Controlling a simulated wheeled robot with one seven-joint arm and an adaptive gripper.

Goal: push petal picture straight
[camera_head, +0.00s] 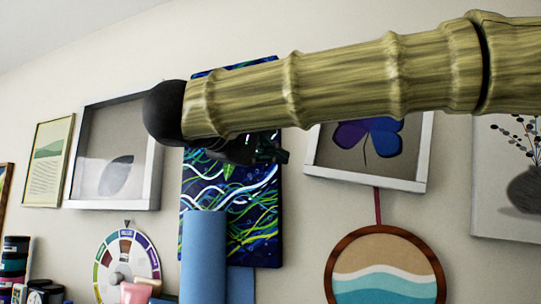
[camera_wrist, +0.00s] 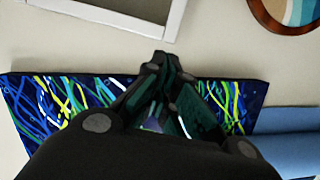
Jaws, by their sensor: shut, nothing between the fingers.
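The petal picture (camera_head: 365,180), a white box frame with blue and purple petals, hangs on the wall right of centre. Its lower edge slopes down to the right, so it looks tilted. My arm hides its top. In the wrist view, a corner of its white frame (camera_wrist: 110,17) shows at the top. My gripper (camera_head: 277,155) is shut and empty, in front of the dark swirl painting, a little left of the petal picture. In the wrist view, the fingertips (camera_wrist: 163,62) are just below the frame's edge; I cannot tell whether they touch it.
The dark swirl painting (camera_head: 240,240) is behind my gripper. A blue roll (camera_head: 203,255) stands below it. A round wave picture (camera_head: 385,270) hangs under the petal picture. A leaf picture (camera_head: 112,205) hangs left, a vase picture (camera_head: 500,210) right.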

